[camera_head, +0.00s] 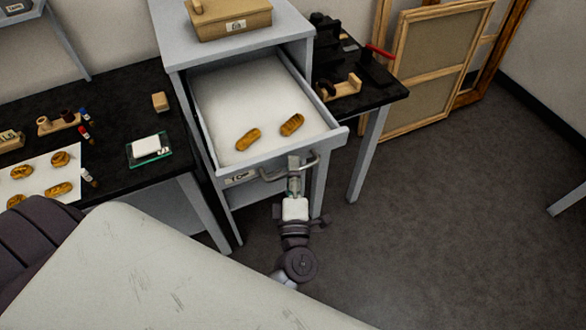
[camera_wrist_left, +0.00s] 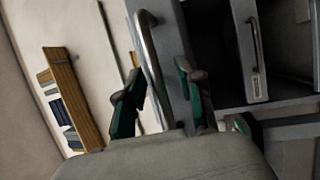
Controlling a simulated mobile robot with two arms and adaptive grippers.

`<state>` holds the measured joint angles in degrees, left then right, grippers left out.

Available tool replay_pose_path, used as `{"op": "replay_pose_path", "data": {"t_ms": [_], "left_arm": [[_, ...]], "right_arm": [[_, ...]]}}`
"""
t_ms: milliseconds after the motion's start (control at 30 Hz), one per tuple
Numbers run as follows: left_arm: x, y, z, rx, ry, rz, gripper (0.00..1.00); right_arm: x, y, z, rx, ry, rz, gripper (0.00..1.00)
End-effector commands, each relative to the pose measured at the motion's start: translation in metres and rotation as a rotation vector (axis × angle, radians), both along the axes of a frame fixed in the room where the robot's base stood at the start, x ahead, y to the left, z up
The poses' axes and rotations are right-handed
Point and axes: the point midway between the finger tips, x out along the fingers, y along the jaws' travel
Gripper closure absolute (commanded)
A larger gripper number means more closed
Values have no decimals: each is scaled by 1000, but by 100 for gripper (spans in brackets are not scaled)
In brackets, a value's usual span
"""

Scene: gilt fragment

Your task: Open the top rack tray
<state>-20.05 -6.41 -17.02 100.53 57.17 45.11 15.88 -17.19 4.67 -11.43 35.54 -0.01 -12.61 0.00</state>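The top rack tray (camera_head: 232,98) is a pale drawer pulled well out of the grey rack, with two golden-brown fragments (camera_head: 247,139) (camera_head: 292,125) lying in it. Its metal bar handle (camera_head: 271,178) is on the labelled front and also shows in the left wrist view (camera_wrist_left: 148,45). My left gripper (camera_head: 294,178) is at the right part of the handle. In the left wrist view its green-padded fingers (camera_wrist_left: 158,98) stand apart, with the bar running down between them; contact cannot be told. My right gripper is not in view.
A tan box (camera_head: 229,20) sits on the rack top (camera_head: 172,52). A black table (camera_head: 115,100) at left holds small vials, a glass plate and more golden pieces. A black bench (camera_head: 385,92) stands at right, with framed panels (camera_head: 432,65) behind.

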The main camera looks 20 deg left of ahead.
Motion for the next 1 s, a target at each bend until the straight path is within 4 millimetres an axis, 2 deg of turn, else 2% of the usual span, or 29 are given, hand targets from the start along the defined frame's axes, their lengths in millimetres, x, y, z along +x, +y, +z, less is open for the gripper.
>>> {"op": "replay_pose_path", "data": {"t_ms": [233, 367, 800, 1000], "left_arm": [[-1, 0, 0, 0, -1, 1, 63], [-10, -5, -2, 1, 0, 1, 63], [-87, -43, -17, 0, 3, -1, 63], [-104, -52, -20, 0, 0, 0, 63]], "right_arm": [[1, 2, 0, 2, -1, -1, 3], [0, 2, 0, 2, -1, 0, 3], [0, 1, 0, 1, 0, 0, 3], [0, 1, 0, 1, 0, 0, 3]]}}
